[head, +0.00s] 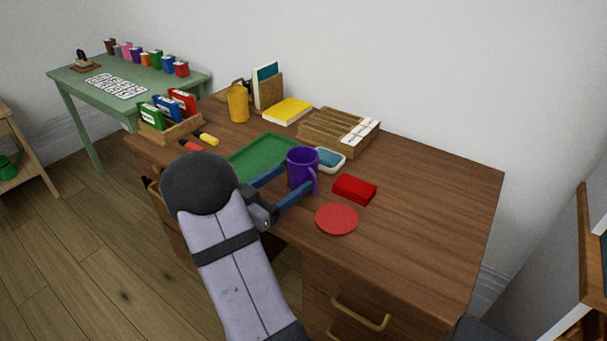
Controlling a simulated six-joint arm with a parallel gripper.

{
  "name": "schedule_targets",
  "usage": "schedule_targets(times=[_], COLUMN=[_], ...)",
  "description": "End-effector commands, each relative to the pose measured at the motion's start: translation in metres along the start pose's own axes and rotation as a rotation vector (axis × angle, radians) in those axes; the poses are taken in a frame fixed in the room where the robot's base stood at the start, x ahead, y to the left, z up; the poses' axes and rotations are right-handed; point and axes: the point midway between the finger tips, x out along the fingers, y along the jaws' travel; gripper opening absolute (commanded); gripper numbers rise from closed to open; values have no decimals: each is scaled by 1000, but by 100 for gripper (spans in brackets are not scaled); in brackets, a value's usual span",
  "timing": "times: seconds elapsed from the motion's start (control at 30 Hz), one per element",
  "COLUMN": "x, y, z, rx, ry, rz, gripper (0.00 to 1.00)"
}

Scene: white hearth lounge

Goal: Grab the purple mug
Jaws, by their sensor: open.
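The purple mug (301,168) stands upright on the brown wooden desk, near its front edge, with its handle toward the lower right. My gripper (287,182) has its two blue fingers apart, reaching in from the lower left. One finger passes on the far left side of the mug and the other on the near right side, by the handle. The mug lies between or just beyond the fingertips. I cannot tell whether either finger touches it.
A green tray (262,154) lies behind and left of the mug, and a small blue-white dish (329,159) just behind it. A red box (354,189) and a red disc (337,219) lie to its right. The desk's right side (440,205) is clear.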

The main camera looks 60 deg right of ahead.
Motion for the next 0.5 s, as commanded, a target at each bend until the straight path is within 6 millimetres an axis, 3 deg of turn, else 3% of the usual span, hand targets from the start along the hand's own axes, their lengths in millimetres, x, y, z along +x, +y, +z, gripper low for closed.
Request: schedule_targets(times=[0.5], x=[48], y=[2], z=[0], rx=[1], ry=[-1], rz=[1], gripper=[67])
